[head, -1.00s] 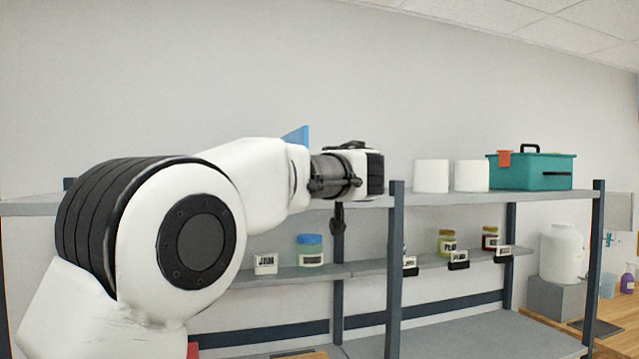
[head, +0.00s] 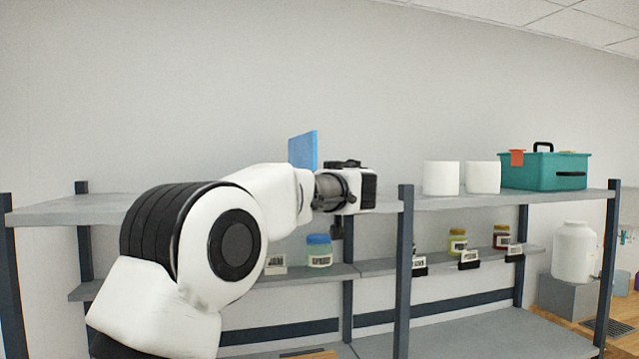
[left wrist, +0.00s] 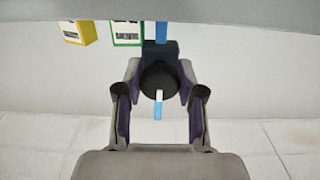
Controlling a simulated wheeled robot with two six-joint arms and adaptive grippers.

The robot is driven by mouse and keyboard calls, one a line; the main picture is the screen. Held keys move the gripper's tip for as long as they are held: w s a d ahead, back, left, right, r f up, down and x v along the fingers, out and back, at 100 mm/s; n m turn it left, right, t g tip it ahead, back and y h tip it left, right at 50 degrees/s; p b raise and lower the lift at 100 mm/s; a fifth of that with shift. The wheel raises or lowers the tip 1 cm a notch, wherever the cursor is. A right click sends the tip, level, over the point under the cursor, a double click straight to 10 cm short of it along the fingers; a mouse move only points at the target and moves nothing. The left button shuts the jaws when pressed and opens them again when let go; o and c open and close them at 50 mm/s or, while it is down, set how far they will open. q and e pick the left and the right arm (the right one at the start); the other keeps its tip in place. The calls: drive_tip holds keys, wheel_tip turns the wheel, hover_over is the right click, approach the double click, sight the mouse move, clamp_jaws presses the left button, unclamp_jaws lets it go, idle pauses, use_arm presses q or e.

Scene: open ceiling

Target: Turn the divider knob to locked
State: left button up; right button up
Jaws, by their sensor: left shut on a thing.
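The blue divider panel (head: 303,150) rises above the top shelf behind my left arm in the head view. In the left wrist view the round dark knob (left wrist: 158,76) has a white mark on its face, pointing down in the picture, with a blue strip below it. Another blue strip (left wrist: 161,32) shows above the knob. My left gripper (left wrist: 159,72) has one finger on each side of the knob and is shut on it. In the head view the knob and my fingertips are hidden by my left arm. My right gripper is not in view.
Two white cylinders (head: 441,178) and a teal toolbox (head: 558,171) stand on the top shelf (head: 466,201) to the right. Labelled jars (head: 319,251) stand on the shelf below. A dark shelf post (head: 404,290) stands right of my arm. Yellow (left wrist: 77,31) and green (left wrist: 127,33) boxes sit near the knob.

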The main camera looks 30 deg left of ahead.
use_arm(q)
drive_tip(key=shift+f+m+b, duration=0.1)
drive_tip(key=shift+m+b, duration=0.5)
drive_tip(key=shift+b, duration=0.1)
drive_tip(key=shift+m+b, duration=0.8)
drive_tip(key=shift+m, duration=0.3)
drive_tip(key=m+b, duration=0.1)
drive_tip(key=m, duration=0.2)
drive_tip(key=shift+m, duration=0.4)
drive_tip(key=m, duration=0.2)
drive_tip(key=shift+m+b, duration=0.3)
drive_tip(key=m, duration=0.2)
drive_tip(key=shift+r+m, duration=0.2)
drive_tip(key=shift+m, duration=0.2)
drive_tip(key=m, duration=0.5)
drive_tip(key=shift+p, duration=0.3)
drive_tip(key=shift+f, duration=0.1)
